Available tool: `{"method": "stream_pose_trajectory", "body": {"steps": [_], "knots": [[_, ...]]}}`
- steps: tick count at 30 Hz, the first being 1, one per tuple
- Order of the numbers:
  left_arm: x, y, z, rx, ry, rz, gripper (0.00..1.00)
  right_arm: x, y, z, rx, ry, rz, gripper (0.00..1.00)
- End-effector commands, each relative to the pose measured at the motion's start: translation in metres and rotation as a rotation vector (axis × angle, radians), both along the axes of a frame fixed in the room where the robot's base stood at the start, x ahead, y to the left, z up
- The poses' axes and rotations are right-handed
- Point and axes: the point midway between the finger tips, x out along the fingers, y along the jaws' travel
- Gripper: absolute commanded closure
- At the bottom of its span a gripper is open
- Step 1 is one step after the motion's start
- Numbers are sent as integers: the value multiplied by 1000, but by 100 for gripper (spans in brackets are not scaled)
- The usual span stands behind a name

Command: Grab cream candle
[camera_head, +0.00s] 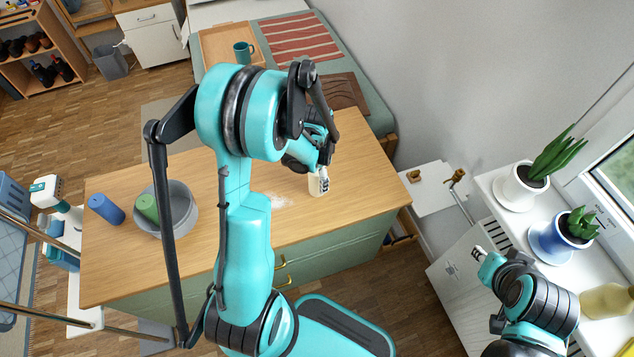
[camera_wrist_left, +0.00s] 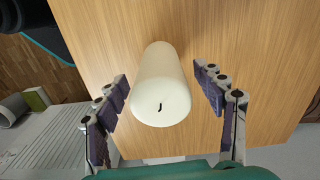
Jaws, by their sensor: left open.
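The cream candle (camera_head: 314,188) stands on the wooden top of the green cabinet, near its right end. My left gripper (camera_head: 323,178) reaches down to it from above and hides part of it. In the left wrist view the candle (camera_wrist_left: 162,92) is a pale cylinder with a dark wick. The open fingers of my left gripper (camera_wrist_left: 161,75) are on either side of it, with a visible gap on each side. My right gripper (camera_head: 479,252) is at the right, away from the candle; its jaws are too small to read.
A grey bowl (camera_head: 179,212), a green candle (camera_head: 147,207) and a blue candle (camera_head: 105,208) are on the left of the wooden top (camera_head: 240,290). Potted plants (camera_head: 520,187) stand on the white sill at right. A teal mug (camera_head: 243,52) is on a tray behind.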

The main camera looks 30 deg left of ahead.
Motion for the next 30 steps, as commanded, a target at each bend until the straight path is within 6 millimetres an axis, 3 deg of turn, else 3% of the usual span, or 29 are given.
{"method": "stream_pose_trajectory", "body": {"steps": [2,8,11,15,16,25,30], "knots": [[0,0,-10,0,0,0,31,0,0,-5,0,0,0,71],[0,0,-10,0,0,1,31,0,0,-3,0,0,0,71],[0,0,-9,0,0,1,52,0,0,-3,0,0,0,71],[0,0,-9,0,0,1,89,0,0,-3,0,0,0,71],[0,0,-9,0,0,1,93,0,0,-3,0,0,0,71],[0,0,-7,0,0,1,94,0,0,-3,0,0,0,71],[0,0,8,0,0,1,94,0,0,5,0,0,0,71]]}}
